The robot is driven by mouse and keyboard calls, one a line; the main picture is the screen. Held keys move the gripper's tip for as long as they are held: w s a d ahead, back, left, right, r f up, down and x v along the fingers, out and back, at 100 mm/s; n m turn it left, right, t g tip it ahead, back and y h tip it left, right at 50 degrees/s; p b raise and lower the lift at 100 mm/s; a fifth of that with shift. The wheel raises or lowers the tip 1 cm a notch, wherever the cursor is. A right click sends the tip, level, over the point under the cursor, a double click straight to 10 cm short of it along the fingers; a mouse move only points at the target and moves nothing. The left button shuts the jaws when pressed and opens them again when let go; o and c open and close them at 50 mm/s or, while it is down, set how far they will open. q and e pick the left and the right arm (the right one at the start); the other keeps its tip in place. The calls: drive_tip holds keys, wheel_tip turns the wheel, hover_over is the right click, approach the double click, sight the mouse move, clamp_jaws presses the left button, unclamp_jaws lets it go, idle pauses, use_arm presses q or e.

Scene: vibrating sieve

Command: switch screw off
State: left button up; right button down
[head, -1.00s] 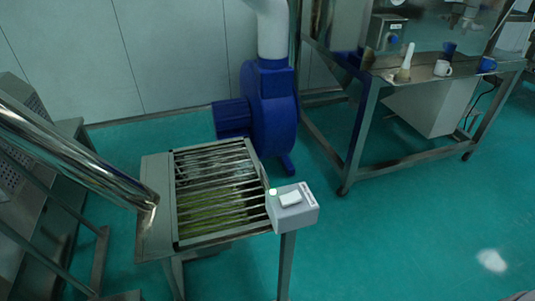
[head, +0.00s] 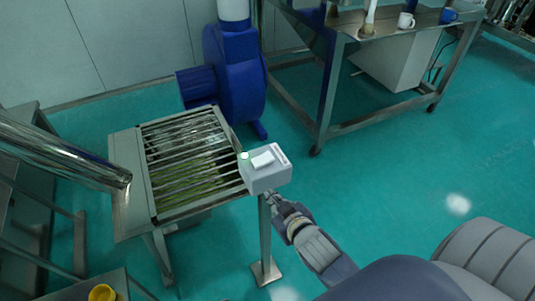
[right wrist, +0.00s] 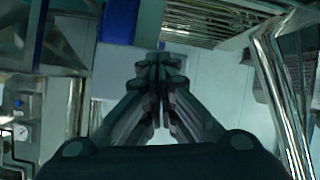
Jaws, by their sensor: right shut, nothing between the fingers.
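A grey switch box (head: 266,168) stands on a metal post at the right front corner of the vibrating sieve (head: 131,180). A white rocker (head: 263,160) and a lit green lamp (head: 245,156) show on its top. My right gripper (head: 272,197) is just below and in front of the box in the head view; I cannot tell whether it touches the post. In the right wrist view its fingers (right wrist: 160,60) are together with nothing between them. My left gripper is not in view.
A metal pipe (head: 60,153) runs in from the left over the sieve's edge. A blue blower (head: 236,75) stands behind the sieve. A steel table (head: 335,40) with mugs is at the back right. The green floor between is clear.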

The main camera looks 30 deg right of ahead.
wheel_tip(320, 180, up, 15)
drive_tip(key=s+t, duration=0.1)
drive_tip(key=t, duration=0.2)
drive_tip(key=b, duration=0.4)
hover_over(268, 168)
drive_tip(key=a, duration=0.1)
drive_tip(key=shift+s+f+m+h, duration=0.3)
drive_tip(key=shift+f+h, duration=0.1)
drive_tip(key=shift+f, duration=0.4)
drive_tip(key=f, duration=0.3)
drive_tip(key=shift+w+d+f, duration=0.2)
drive_tip(key=shift+w+d, duration=0.15)
drive_tip(key=shift+w, duration=0.05)
drive_tip(key=shift+d+f, duration=0.1)
drive_tip(key=shift+f, duration=0.4)
drive_tip(key=shift+d, duration=0.1)
